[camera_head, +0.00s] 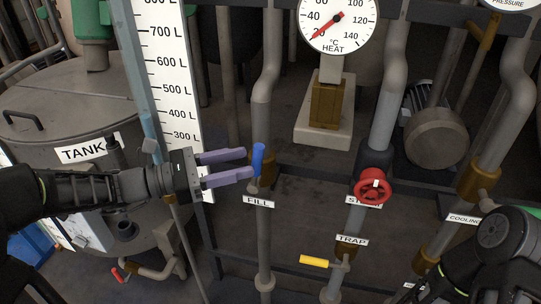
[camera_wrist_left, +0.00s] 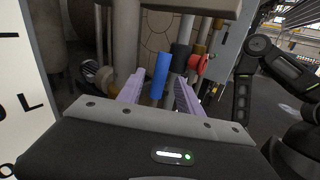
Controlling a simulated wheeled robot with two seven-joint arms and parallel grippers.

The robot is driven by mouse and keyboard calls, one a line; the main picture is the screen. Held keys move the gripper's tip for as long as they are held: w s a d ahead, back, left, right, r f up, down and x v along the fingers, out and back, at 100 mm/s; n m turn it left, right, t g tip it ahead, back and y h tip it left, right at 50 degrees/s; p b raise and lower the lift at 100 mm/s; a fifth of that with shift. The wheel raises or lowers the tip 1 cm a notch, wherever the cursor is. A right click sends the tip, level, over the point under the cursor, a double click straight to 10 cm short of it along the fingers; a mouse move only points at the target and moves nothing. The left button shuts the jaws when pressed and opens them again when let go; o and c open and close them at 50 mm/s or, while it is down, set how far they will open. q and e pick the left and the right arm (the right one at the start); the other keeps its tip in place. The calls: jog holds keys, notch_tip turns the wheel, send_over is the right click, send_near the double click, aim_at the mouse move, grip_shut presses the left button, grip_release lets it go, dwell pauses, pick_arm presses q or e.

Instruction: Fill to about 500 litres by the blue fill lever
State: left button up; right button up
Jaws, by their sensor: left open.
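The blue fill lever (camera_head: 258,160) stands upright on the pipe above the FILL label (camera_head: 258,201). My left gripper (camera_head: 249,163) is open, its two purple fingers pointing right, with the lever at their tips. In the left wrist view, the blue lever (camera_wrist_left: 161,75) shows between the two fingertips of the left gripper (camera_wrist_left: 160,86); I cannot tell whether they touch it. The white litre scale (camera_head: 174,85) shows marks from 300 up past 700, with a bluish sight tube (camera_head: 141,80) beside it. The liquid level is not clear. My right gripper is not in view.
A red valve wheel (camera_head: 372,185) is on the pipe right of the fill pipe. A yellow TRAP lever (camera_head: 314,261) sits below it. The heat dial (camera_head: 337,20) reads about 20. The tank (camera_head: 75,100) stands at left, with a red-handled valve (camera_head: 117,274) low down.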

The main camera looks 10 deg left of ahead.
pick_arm(q)
jog(key=x, duration=0.7)
jog(key=shift+w+d+p, duration=0.15)
jog(key=shift+d+p, duration=0.1)
jog(key=shift+p, duration=0.1)
jog(key=shift+c, duration=0.3)
grip_shut()
dwell(0.8)
